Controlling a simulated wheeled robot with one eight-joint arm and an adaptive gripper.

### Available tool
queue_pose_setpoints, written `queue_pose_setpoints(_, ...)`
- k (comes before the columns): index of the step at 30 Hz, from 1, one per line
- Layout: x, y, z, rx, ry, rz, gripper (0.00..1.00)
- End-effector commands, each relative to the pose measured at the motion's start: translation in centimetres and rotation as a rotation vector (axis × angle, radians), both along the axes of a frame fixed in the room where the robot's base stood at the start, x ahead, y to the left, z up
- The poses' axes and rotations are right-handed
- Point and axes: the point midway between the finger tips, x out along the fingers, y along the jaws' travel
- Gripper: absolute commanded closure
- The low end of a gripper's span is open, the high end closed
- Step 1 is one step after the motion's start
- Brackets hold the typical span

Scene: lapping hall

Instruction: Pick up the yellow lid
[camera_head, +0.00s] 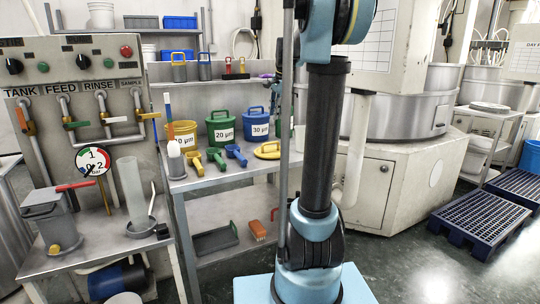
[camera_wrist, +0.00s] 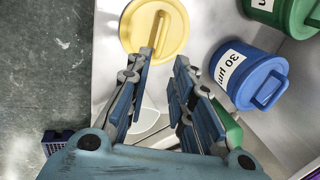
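The yellow lid (camera_head: 267,152) lies flat on the steel bench, right of the small scoops and in front of the blue tub. In the wrist view the round yellow lid (camera_wrist: 137,33) is at the top, with its bar handle upright in the picture. My gripper (camera_wrist: 162,62) is open and empty. Its fingertips point toward the lid's near edge, and the left finger overlaps the lid in the picture. I cannot tell how far above it they are.
The blue tub (camera_wrist: 240,72) marked 30 µm stands right of my gripper, with a green tub (camera_wrist: 290,12) beyond it. On the bench (camera_head: 205,183) are a yellow tub (camera_head: 183,134) and yellow, green and blue scoops. Bare floor (camera_wrist: 45,70) shows left of the bench edge in the wrist view.

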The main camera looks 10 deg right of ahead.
Motion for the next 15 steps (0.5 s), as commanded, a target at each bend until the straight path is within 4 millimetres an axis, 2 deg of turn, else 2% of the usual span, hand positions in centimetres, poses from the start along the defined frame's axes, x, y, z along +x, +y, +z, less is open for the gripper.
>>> queue_pose_setpoints(5, 0.8, 0.2, -2.0, 0.003, 0.000, -0.005, 0.79)
queue_pose_setpoints(15, 2.4, 0.8, -7.7, 0.001, 0.000, -0.005, 0.79)
